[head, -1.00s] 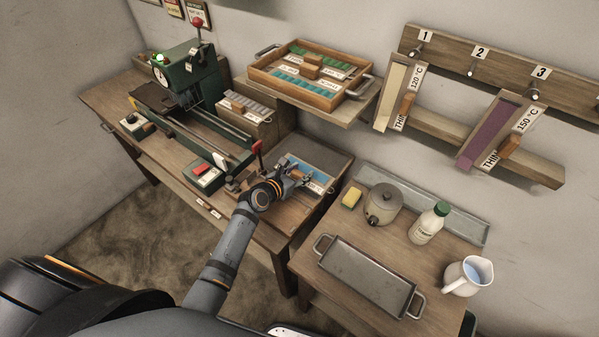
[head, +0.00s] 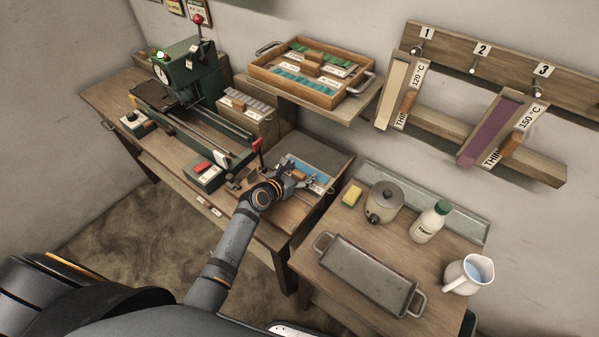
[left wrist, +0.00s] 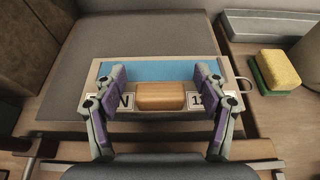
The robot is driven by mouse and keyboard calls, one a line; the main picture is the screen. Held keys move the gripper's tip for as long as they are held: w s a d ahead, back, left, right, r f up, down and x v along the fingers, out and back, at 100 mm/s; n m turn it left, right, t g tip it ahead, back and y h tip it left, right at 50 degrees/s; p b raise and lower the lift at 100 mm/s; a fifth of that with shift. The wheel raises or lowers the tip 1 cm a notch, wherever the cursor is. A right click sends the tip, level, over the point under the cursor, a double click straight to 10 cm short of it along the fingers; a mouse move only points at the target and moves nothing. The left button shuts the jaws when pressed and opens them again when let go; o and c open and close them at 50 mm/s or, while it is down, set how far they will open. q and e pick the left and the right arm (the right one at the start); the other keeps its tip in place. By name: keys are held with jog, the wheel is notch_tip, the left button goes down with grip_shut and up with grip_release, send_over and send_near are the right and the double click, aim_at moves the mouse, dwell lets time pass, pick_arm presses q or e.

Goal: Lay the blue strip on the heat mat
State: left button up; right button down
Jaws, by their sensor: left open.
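The blue strip (left wrist: 158,70) has a pale border, a wooden handle (left wrist: 161,96) and white labels along its near side. In the head view the strip (head: 314,171) lies at the near part of the dark grey heat mat (head: 322,149). In the left wrist view the bare mat (left wrist: 140,35) stretches beyond it. My left gripper (left wrist: 160,92) is open, with one finger on each side of the handle and a gap to each. It also shows in the head view (head: 291,182). The fingers hide parts of the labels and strip. My right gripper is not in view.
A green machine (head: 190,75) stands left of the mat. A wooden tray (head: 312,75) sits on a shelf behind. A yellow sponge (head: 352,196), pot (head: 383,202), bottle (head: 430,222), jug (head: 468,274) and metal tray (head: 366,274) occupy the right table.

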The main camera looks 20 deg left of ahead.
pick_arm(q)
jog(key=v, duration=1.2)
jog(key=shift+r, duration=0.1)
